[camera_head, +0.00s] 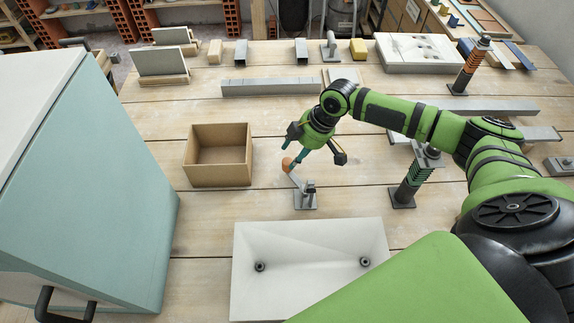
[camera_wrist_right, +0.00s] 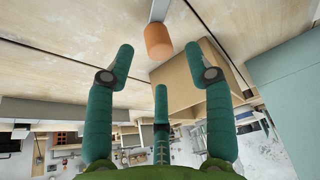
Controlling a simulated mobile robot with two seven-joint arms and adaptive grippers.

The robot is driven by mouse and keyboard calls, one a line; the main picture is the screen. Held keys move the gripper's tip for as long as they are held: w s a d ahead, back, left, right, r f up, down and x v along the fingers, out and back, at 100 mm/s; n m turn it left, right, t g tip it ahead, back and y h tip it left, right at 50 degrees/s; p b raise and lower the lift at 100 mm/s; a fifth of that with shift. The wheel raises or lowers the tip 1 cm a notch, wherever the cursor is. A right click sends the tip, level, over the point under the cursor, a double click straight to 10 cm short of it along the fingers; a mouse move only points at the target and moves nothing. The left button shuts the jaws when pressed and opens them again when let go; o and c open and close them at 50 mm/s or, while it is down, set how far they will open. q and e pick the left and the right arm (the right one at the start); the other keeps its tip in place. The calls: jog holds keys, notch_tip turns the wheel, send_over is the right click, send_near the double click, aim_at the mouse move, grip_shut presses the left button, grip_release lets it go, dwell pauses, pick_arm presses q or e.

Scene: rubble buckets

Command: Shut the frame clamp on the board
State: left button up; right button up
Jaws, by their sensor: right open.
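A small grey clamp (camera_head: 305,198) is fixed on a flat base plate on the wooden table. Its lever slants up and left to an orange grip (camera_head: 287,164). My right gripper (camera_head: 301,157) is just above and behind the clamp, its teal fingers close to the orange grip. In the right wrist view the orange grip (camera_wrist_right: 158,41) is in front of my spread, empty fingers (camera_wrist_right: 160,62), apart from them. Which piece is the clamp's board I cannot tell. My left gripper is not in view.
An open cardboard box (camera_head: 218,178) stands left of the clamp. A pale basin-like panel with two dark knobs (camera_head: 308,235) lies in front. A spring post (camera_head: 408,188) stands to the right. A large teal cabinet (camera_head: 110,190) blocks the left. Grey bars (camera_head: 270,87) lie behind.

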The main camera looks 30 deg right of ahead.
aim_at(289, 161)
jog(key=p+x, duration=0.1)
jog(key=x, duration=0.4)
jog(key=shift+w+a+f, duration=0.15)
jog(key=shift+w+f, duration=0.05)
jog(key=shift+f, duration=0.3)
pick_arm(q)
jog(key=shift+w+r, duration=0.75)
pick_arm(e)
grip_shut()
